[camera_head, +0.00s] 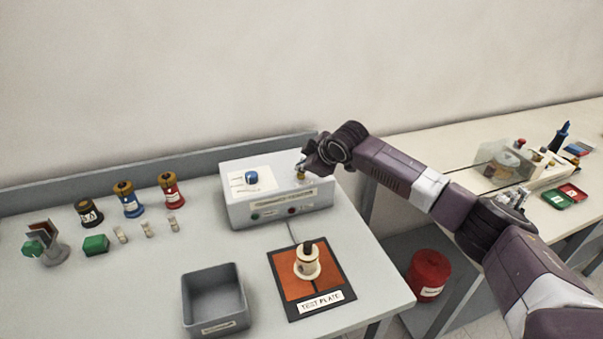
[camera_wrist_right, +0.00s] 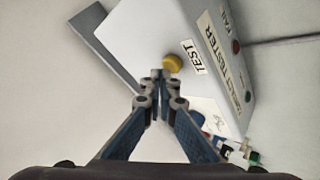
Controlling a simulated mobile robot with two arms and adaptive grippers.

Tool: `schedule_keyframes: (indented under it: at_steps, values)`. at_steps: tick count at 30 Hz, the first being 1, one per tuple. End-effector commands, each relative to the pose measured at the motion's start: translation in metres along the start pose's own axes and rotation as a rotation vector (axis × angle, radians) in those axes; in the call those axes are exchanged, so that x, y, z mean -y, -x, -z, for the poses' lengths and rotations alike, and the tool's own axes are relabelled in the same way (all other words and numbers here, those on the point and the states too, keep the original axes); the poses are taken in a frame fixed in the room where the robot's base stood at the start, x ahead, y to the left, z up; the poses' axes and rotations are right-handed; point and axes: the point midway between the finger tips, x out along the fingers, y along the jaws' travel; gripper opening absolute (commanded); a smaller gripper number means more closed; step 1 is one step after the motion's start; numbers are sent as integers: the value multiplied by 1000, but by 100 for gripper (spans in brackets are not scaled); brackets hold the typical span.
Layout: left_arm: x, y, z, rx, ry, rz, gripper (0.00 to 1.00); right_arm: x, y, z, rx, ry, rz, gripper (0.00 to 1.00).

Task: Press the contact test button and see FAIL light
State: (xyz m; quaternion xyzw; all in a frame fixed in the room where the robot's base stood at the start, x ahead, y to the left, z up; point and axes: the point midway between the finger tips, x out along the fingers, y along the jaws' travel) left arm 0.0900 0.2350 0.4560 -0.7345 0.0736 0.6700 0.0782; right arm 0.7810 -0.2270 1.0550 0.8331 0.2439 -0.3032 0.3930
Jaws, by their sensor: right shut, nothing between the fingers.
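The white contact tester box (camera_head: 272,197) stands at the back of the table. Its yellow test button (camera_head: 300,176) is on top, and it also shows beside the TEST label in the wrist view (camera_wrist_right: 172,62). My right gripper (camera_head: 301,170) is shut and empty, its fingertips (camera_wrist_right: 160,74) right at the button; I cannot tell whether they touch it. The red FAIL light (camera_head: 292,211) on the front looks dark red; it also shows in the wrist view (camera_wrist_right: 236,46). A green light (camera_head: 255,217) sits left of it. My left gripper is out of view.
A cream bushing (camera_head: 307,262) stands on the orange test plate (camera_head: 287,285) in front of the tester. A grey bin (camera_head: 213,300) is beside it. A blue knob (camera_head: 251,177) is on the tester's top left.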

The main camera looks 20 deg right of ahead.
Motion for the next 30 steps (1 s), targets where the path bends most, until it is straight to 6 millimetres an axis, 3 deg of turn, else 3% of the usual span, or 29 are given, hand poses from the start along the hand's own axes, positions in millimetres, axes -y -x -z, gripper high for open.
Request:
schedule_keyframes:
  at_steps: [30]
  values:
    - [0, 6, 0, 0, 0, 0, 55, 4, -5, -4, 2, 0, 1, 0]
